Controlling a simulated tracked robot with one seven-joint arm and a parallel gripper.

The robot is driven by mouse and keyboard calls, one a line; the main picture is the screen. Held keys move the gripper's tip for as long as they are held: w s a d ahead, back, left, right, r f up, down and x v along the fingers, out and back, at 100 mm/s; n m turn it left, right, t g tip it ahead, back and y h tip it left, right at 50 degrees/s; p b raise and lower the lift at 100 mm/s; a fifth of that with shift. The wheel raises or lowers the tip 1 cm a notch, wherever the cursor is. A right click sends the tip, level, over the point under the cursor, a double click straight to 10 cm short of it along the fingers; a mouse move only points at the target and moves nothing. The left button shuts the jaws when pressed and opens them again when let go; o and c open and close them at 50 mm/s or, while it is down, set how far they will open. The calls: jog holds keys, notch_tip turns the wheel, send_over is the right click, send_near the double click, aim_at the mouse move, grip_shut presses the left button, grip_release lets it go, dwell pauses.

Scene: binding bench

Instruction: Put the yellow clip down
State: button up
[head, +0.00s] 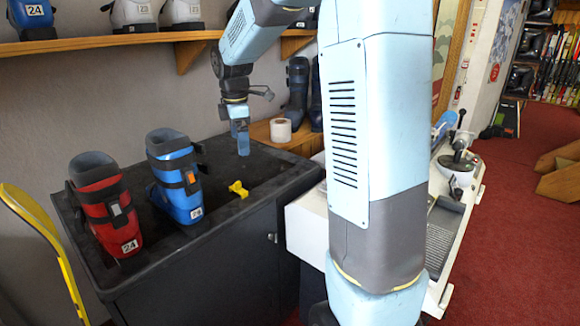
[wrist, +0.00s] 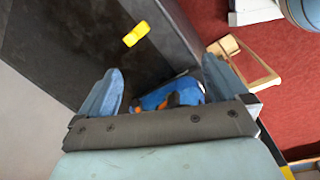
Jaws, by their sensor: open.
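The yellow clip (head: 238,189) lies on the dark bench top (head: 262,168), near its front edge and right of the blue boot. It also shows in the wrist view (wrist: 136,33), past the fingertips and clear of both fingers. My gripper (head: 242,146) hangs above the bench, higher in the picture than the clip and apart from it. In the wrist view my gripper (wrist: 164,72) has its two blue fingers wide apart, with nothing held between them.
A red boot (head: 104,208) and a blue boot (head: 178,178) stand on the bench's left part. A white roll (head: 280,130) sits on a wooden ledge behind. In the wrist view, a blue and orange object (wrist: 168,97) shows beyond the fingers, partly hidden.

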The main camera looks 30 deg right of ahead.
jog(key=s+r+m+t, duration=0.2)
jog(key=s+m, duration=0.6)
jog(key=s, duration=0.7)
jog(key=s+r+m+t, duration=0.2)
jog(key=s+m, duration=0.6)
jog(key=s, duration=0.7)
jog(key=shift+s+d+r+m+y, duration=0.15)
jog(key=shift+d+r+m+y, duration=0.15)
jog(key=shift+d+m, duration=0.1)
